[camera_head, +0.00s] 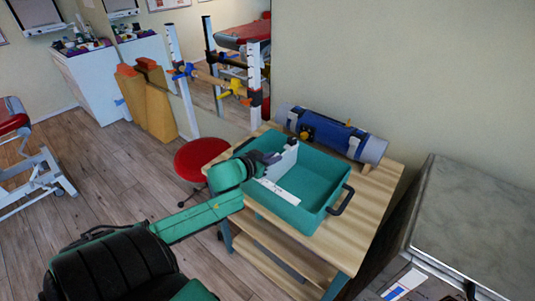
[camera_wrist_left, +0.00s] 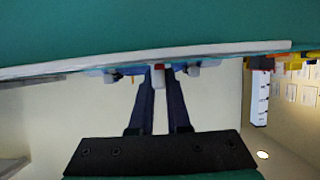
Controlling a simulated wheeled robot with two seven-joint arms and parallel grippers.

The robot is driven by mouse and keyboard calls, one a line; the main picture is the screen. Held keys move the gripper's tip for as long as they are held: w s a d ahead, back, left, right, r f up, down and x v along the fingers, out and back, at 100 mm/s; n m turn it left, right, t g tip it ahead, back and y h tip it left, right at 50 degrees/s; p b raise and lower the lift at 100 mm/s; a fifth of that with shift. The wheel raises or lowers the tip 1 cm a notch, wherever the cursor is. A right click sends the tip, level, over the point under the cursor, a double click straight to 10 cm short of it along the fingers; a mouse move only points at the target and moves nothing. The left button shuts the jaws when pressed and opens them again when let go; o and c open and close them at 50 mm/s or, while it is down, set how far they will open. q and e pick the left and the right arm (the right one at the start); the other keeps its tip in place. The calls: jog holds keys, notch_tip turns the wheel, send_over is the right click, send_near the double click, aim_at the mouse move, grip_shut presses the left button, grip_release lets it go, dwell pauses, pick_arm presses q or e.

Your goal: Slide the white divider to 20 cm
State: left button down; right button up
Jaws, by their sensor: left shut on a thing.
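A green tray (camera_head: 322,168) stands on a wooden table. A white upright divider (camera_head: 284,160) is inside it, towards its left part. A flat white strip (camera_head: 280,191) lies on the tray floor in front; any markings on it are too small to read. My left gripper (camera_head: 270,158) reaches over the tray's left side and is shut on the divider; the grip is partly hidden by the gripper itself. In the left wrist view its dark fingers (camera_wrist_left: 160,78) are close together, with a small red and white part between the tips. My right gripper is not in view.
The wooden table (camera_head: 374,200) has bare room at the right. A blue and grey roll (camera_head: 330,131) lies behind the tray. A black handle (camera_head: 341,200) sticks out at the tray's right. A red stool (camera_head: 198,158) stands left; a grey-topped cabinet (camera_head: 475,215) stands right.

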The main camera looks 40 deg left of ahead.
pick_arm(q)
jog(key=d+p, duration=0.1)
jog(key=d, duration=0.7)
jog(key=c, duration=0.9)
grip_release()
jog(key=p+v, duration=0.2)
jog(key=v, duration=1.2)
jog(key=shift+s+r+p, duration=0.2)
jog(key=shift+s+p, duration=0.05)
jog(key=shift+p, duration=0.05)
